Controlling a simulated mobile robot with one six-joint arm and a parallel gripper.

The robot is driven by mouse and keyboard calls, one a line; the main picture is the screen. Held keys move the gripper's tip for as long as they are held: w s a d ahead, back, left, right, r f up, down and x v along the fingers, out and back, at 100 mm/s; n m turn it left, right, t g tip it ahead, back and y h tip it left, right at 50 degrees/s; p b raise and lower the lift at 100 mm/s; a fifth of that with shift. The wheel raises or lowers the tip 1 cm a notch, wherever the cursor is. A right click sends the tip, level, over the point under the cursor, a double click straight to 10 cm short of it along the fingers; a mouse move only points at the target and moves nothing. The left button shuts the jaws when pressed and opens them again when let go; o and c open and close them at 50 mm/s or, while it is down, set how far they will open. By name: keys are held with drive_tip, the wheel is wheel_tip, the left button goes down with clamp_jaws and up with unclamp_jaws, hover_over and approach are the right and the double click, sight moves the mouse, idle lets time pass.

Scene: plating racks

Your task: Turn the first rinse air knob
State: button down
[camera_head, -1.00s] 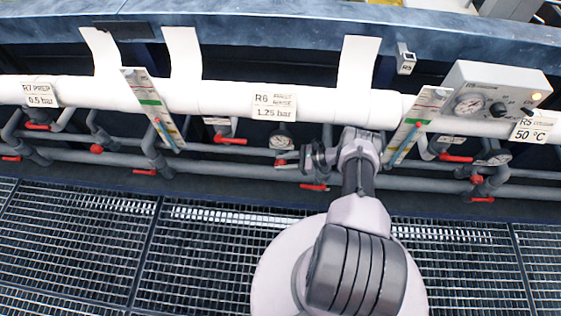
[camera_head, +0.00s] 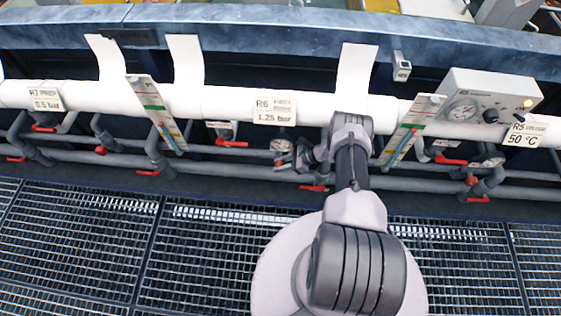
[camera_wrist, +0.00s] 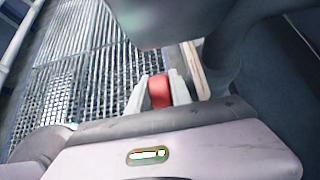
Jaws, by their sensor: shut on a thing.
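The sign (camera_head: 275,106) reading "R6 FIRST RINSE 1.25 bar" hangs on the white pipe in the head view. A small round gauge (camera_head: 281,146) sits below it. My gripper (camera_head: 303,156) is just right of the gauge, small and dark in this view, so its fingertips are not clear. In the wrist view, the two pale fingers of my gripper (camera_wrist: 159,95) are shut on a red knob (camera_wrist: 159,90), one finger on each side. Grey pipework hides part of what lies behind the knob.
Red valve handles (camera_head: 232,143) sit along the grey pipes on both sides. A slanted thermometer-like gauge strip (camera_head: 408,130) stands close right of my arm. A control box (camera_head: 490,97) with dials is farther right. Open grating (camera_head: 240,250) covers the floor.

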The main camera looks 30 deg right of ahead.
drive_tip(key=c, duration=1.4)
unclamp_jaws()
drive_tip(key=shift+c, duration=0.2)
